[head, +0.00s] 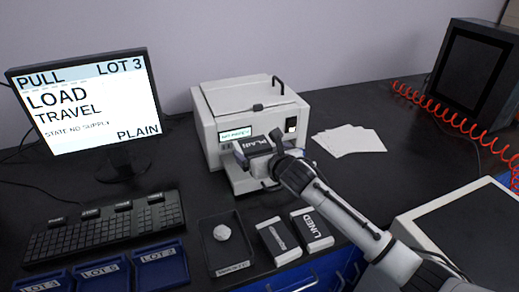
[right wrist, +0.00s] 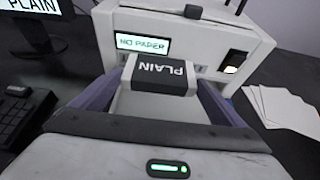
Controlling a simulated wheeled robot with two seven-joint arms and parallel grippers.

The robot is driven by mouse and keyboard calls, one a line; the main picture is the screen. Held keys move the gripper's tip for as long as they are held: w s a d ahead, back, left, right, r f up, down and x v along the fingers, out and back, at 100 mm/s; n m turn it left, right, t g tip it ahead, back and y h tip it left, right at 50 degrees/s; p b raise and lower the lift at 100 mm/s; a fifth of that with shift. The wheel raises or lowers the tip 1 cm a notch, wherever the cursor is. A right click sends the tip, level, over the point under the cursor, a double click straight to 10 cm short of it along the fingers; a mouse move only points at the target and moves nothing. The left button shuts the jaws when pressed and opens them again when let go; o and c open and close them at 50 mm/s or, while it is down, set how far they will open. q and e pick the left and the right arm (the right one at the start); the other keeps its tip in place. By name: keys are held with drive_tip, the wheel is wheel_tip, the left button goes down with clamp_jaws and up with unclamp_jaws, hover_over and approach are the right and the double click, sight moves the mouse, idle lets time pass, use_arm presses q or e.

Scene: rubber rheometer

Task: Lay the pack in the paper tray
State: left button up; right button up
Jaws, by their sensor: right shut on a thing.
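The pack (head: 258,145), white with a dark band marked PLAIN, is held at the front of the white printer (head: 213,133). My right gripper (head: 265,152) is shut on it. In the right wrist view the pack (right wrist: 160,75) sits between the two fingers (right wrist: 160,92), below the printer's NO PAPER display (right wrist: 143,43). The paper tray (head: 240,183) juts out from the printer's lower front, under the pack and gripper. Most of it is hidden, and I cannot tell whether the pack touches it. My left gripper is not in view.
A keyboard (head: 105,224) and monitor (head: 85,100) stand left. Loose white sheets (head: 350,141) lie right of the printer.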

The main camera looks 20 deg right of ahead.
wheel_tip(320, 180, down, 4)
drive_tip(key=shift+f, duration=0.1)
drive_tip(key=shift+f+b, duration=0.8)
drive_tip(key=shift+b, duration=0.25)
drive_tip(key=shift+f+b, duration=0.35)
drive_tip(key=shift+b, duration=0.05)
drive_tip(key=o, duration=0.8)
drive_tip(key=shift+o, duration=0.2)
drive_tip(key=shift+s, duration=0.1)
